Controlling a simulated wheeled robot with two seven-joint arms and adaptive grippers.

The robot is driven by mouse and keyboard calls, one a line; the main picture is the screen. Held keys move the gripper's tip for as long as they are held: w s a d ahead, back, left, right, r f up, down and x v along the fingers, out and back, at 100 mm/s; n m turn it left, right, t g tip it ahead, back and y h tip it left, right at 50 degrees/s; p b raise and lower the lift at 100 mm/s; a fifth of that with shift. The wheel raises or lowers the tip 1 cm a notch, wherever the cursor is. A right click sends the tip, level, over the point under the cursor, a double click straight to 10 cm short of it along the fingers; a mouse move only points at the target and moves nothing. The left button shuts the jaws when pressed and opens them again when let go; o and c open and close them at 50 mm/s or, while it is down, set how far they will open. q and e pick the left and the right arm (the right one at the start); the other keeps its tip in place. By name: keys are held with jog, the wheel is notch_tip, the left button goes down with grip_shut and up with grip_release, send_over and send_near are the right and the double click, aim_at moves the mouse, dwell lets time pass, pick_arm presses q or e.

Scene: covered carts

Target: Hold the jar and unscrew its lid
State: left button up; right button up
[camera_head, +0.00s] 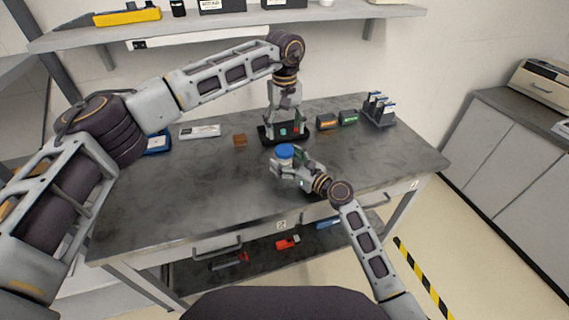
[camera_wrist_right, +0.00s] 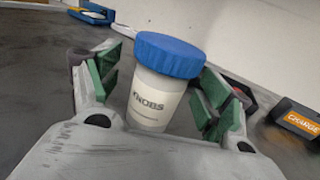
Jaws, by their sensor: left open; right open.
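The jar (camera_wrist_right: 152,98) is white with "KNOBS" printed on it and stands upright on the grey workbench. Its blue ribbed lid (camera_wrist_right: 169,55) is on top; the lid also shows in the head view (camera_head: 285,151). My right gripper (camera_wrist_right: 160,90) is open, with its green-padded fingers on either side of the jar and a gap visible at the left. My left gripper (camera_head: 283,132) points down behind the jar, apart from the lid, over a dark tray (camera_head: 264,134). Its fingers are small in the head view.
The workbench (camera_head: 205,195) has free room at left and front. A brown block (camera_head: 240,140), an orange-labelled box (camera_head: 327,121), a green-labelled box (camera_head: 348,117) and a rack (camera_head: 379,112) stand near the back. A shelf (camera_head: 230,22) overhangs behind my left arm.

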jog(key=c, duration=1.6)
grip_shut()
